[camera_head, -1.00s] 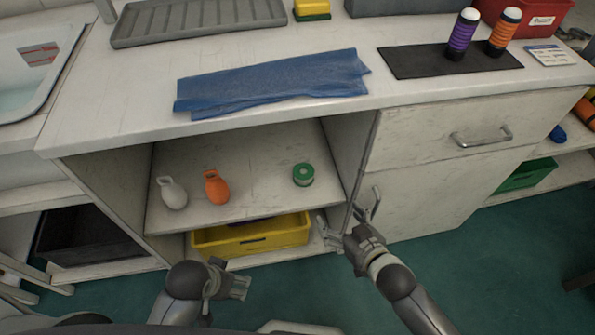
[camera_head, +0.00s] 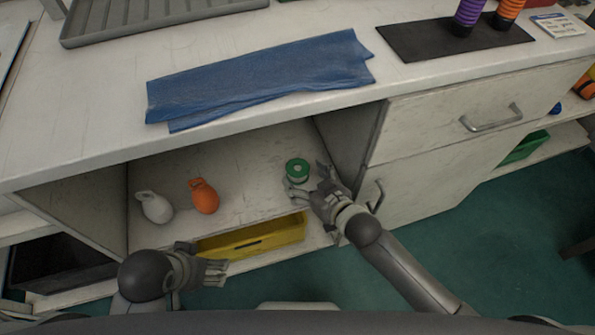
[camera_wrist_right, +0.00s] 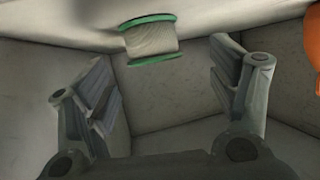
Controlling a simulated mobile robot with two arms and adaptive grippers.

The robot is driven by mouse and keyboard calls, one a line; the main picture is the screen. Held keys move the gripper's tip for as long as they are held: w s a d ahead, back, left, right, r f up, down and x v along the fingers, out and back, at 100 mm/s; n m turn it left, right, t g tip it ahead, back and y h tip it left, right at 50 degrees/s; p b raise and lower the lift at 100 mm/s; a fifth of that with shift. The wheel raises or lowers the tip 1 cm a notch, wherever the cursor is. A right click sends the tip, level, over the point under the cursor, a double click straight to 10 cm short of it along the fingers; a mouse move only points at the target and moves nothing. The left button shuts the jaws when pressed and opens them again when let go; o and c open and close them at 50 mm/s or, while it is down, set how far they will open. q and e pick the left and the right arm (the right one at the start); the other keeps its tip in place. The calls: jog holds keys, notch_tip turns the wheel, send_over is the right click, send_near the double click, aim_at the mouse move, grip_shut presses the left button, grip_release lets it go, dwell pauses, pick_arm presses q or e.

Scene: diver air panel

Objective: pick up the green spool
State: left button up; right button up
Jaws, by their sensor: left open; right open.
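The green spool (camera_head: 297,170) stands on the shelf inside the open cabinet, at the right side of the shelf. In the right wrist view the spool (camera_wrist_right: 150,39) shows green rims and a pale wound middle, beyond the fingers and between their directions. My right gripper (camera_head: 306,180) is open and empty, its fingers just in front of and beside the spool. In the right wrist view my right gripper (camera_wrist_right: 165,80) has its fingers spread wide, with none visibly closed on the spool. My left gripper (camera_head: 222,272) is open and empty, low in front of the cabinet.
An orange float-like object (camera_head: 204,196) and a white one (camera_head: 155,207) stand left on the shelf. A yellow bin (camera_head: 250,240) sits below. The countertop (camera_head: 100,130) overhangs the shelf, and the cabinet's right wall (camera_head: 347,140) is close to my right gripper.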

aim_at(298, 168)
jog(key=b+x, duration=0.1)
jog(key=x, duration=0.3)
jog(key=shift+w+d+b, duration=0.1)
jog(key=shift+w+b, duration=0.3)
jog(key=shift+w, duration=0.05)
jog(key=shift+w+f, duration=0.1)
jog(key=shift+w, duration=0.15)
jog(key=shift+c, duration=0.2)
jog(key=c, duration=1.1)
